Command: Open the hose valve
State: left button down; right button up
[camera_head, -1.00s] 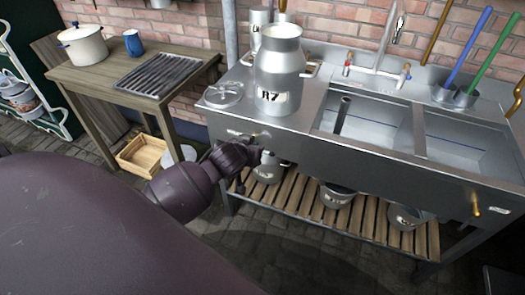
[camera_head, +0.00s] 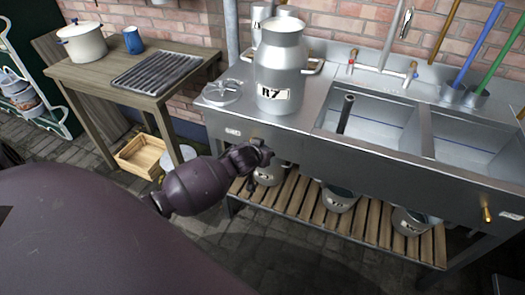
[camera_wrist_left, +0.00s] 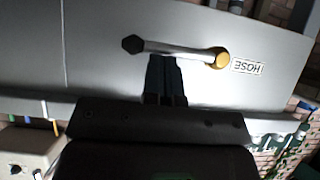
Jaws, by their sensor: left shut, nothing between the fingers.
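The hose valve (camera_wrist_left: 190,50) shows in the left wrist view on the grey metal front panel. It has a brass hub (camera_wrist_left: 222,58) and a metal lever reaching left to a dark hexagonal knob (camera_wrist_left: 133,44). A HOSE label (camera_wrist_left: 247,67), upside down in this view, is beside the hub. My left gripper (camera_wrist_left: 165,60) is shut and empty, its fingertips at the lever's middle, on its lower side in this view. I cannot tell whether they touch it. In the head view, my left gripper (camera_head: 262,152) is at the sink unit's front and largely hides the valve.
The steel sink unit (camera_head: 375,155) has a milk can (camera_head: 283,70) and a lid (camera_head: 222,92) on top, and pails on the slatted shelf (camera_head: 297,196) below. Another brass fitting (camera_head: 487,214) projects from its front at right. A wooden table (camera_head: 105,75) stands left.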

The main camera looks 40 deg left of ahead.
jog(key=shift+s+f, duration=0.1)
jog(key=shift+f, duration=0.05)
pick_arm(q)
jog(key=shift+d+f+m, duration=0.1)
jog(key=shift+f+m, duration=0.1)
jog(key=shift+m, duration=0.1)
pick_arm(e)
jog(key=shift+s+f, duration=0.2)
jog(key=shift+s, duration=0.2)
